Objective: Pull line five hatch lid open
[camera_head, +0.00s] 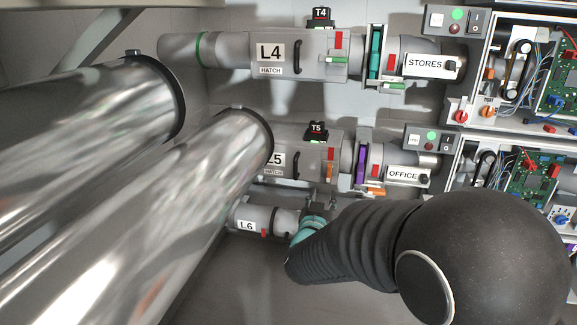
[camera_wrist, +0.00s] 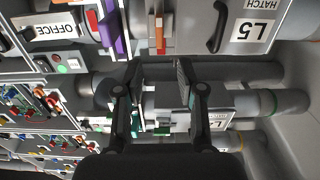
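The line five hatch lid (camera_head: 312,152) is a grey curved cover with an L5 label, partly hidden behind a large shiny pipe in the head view. It looks closed. Its dark handle (camera_head: 295,165) also shows in the wrist view (camera_wrist: 217,28), where the picture is upside down. A red tab and an orange tab (camera_wrist: 160,38) sit at the lid's edge beside the handle. My gripper (camera_wrist: 157,72) is open and empty, with its fingers below the lid in the wrist view picture, apart from the handle. In the head view my arm mostly hides the gripper.
Line four (camera_head: 270,52) runs above and line six (camera_head: 246,224) below. A purple slide gate (camera_head: 361,164) and the OFFICE pipe (camera_head: 403,174) stand right of the lid. Open electronics boxes (camera_head: 533,175) line the right side. Large shiny pipes (camera_head: 150,215) fill the left.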

